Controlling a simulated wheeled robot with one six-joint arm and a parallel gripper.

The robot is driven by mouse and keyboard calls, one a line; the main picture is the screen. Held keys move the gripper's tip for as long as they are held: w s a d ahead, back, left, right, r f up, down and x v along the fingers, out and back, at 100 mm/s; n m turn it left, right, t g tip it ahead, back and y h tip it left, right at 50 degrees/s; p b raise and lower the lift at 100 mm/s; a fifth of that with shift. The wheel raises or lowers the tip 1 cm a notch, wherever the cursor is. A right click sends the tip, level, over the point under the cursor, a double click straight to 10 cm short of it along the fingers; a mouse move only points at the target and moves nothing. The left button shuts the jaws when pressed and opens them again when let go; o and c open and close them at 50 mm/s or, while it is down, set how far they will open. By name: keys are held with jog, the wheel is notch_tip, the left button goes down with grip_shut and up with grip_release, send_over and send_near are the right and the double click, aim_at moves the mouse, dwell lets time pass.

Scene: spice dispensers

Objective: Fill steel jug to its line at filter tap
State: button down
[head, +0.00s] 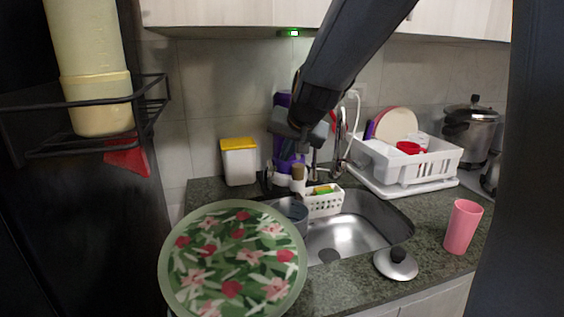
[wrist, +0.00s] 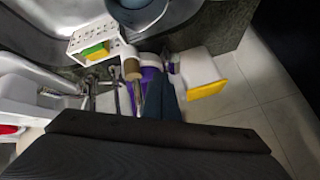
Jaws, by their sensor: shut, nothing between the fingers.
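A blue-grey, open-topped round vessel (head: 291,213) stands at the left of the sink, partly hidden by the floral plate; I cannot tell whether it is the steel jug. It also shows in the wrist view (wrist: 140,14), where no fill line is visible. A purple device (head: 284,168) stands against the wall behind the sink, partly hidden by my arm. A chrome tap (head: 343,150) rises to its right. My gripper (head: 291,138) is shut and empty, in front of the purple device and above the back of the sink. Its dark fingers (wrist: 161,97) show in the wrist view.
A floral plate (head: 232,262) covers the front left counter. A white basket (head: 323,202) with a sponge stands behind the sink. A yellow-lidded canister (head: 239,163) stands left, a dish rack (head: 425,173) right. A pot lid (head: 397,264) and pink cup (head: 463,227) are at front right.

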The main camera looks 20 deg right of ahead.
jog(key=s+r, duration=0.4)
jog(key=s, duration=0.3)
jog(key=shift+s+b, duration=0.3)
jog(key=shift+s, duration=0.1)
